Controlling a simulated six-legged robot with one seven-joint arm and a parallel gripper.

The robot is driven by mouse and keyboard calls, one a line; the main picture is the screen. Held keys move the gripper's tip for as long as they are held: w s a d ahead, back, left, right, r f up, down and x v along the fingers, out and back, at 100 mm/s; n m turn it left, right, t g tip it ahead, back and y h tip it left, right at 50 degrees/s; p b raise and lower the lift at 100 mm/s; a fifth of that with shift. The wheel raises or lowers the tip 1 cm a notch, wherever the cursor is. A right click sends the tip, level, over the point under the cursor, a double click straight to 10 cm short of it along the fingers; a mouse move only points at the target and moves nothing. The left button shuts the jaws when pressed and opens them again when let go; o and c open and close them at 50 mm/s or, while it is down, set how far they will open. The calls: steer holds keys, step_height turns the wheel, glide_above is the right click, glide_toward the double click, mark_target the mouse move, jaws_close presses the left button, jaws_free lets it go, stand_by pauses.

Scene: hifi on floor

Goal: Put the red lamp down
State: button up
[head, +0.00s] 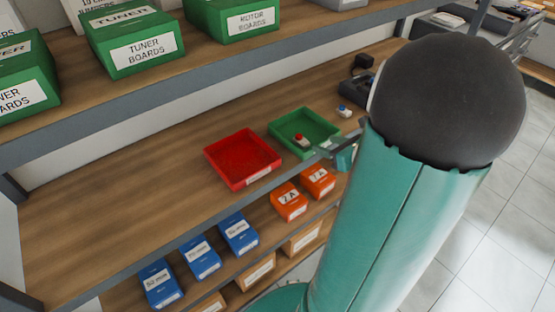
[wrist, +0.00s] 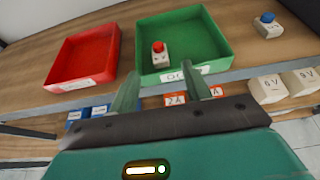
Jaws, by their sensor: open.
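The red lamp (head: 301,140) is a small white block with a red dome. It stands in the green tray (head: 277,123), and also shows there in the wrist view (wrist: 159,54). My gripper (wrist: 164,85) is open and empty, its two fingers apart at the green tray's front edge. The lamp lies beyond the fingertips, apart from them. In the head view my gripper (head: 338,152) is small and partly hidden by my arm. The red tray (head: 213,153) stands to the left of the green tray and looks empty.
A blue lamp (wrist: 268,25) stands on the shelf right of the green tray. Orange boxes (head: 289,201) and blue boxes (head: 201,257) stand on the lower shelf. Green boxes (head: 133,40) line the upper shelf. The middle shelf's left part (head: 110,215) is clear.

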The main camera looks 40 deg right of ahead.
steer(key=w+a+r+n+g+y, duration=0.1)
steer(key=a+r+n+g+y, duration=0.25)
steer(key=a+n, duration=0.7)
steer(key=a+r+n+g+y, duration=0.2)
steer(key=a+n+g, duration=0.2)
steer(key=a+n, duration=0.65)
steer(key=s+a+r+n+h, duration=0.3)
steer(key=a+n, duration=0.2)
steer(key=n, duration=0.2)
steer(key=s+a+r+n+h, duration=0.2)
steer(key=s+a+n+h, duration=0.1)
steer(key=a+n, duration=0.2)
steer(key=n, duration=0.2)
steer(key=shift+s+a+r+n, duration=0.2)
steer(key=shift+s+r+n, duration=0.1)
steer(key=shift+r, duration=0.1)
steer(key=shift+c, duration=1.3)
steer(key=shift+d, duration=0.25)
